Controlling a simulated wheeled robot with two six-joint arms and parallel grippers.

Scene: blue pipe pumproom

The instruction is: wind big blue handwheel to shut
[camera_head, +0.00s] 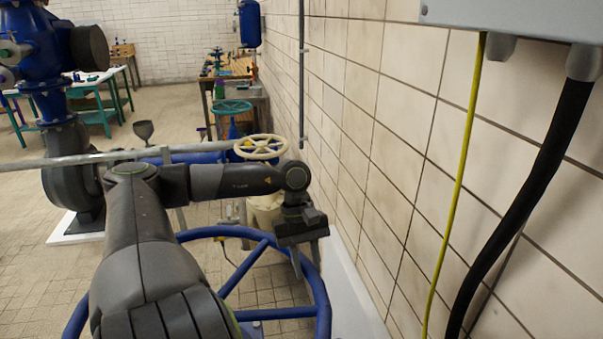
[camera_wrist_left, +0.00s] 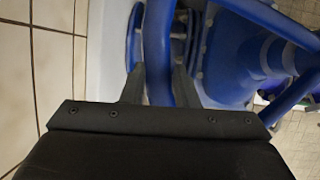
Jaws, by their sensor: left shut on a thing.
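The big blue handwheel (camera_head: 323,303) lies low in front of me in the head view, partly hidden behind my left arm. My left gripper (camera_head: 306,264) reaches down onto the right part of its rim, close to the wall. In the left wrist view the blue rim (camera_wrist_left: 158,50) passes between the two fingers of my left gripper (camera_wrist_left: 158,88), which are shut on it. A spoke and blue valve parts (camera_wrist_left: 240,55) show below and to the right of the rim. My right gripper is in neither view.
A white tiled wall (camera_head: 400,150) runs close along the right. A grey box (camera_head: 520,20) with a black hose (camera_head: 530,190) and a yellow cable (camera_head: 462,170) hangs there. A cream handwheel (camera_head: 261,147) and a green handwheel (camera_head: 231,107) stand beyond my arm.

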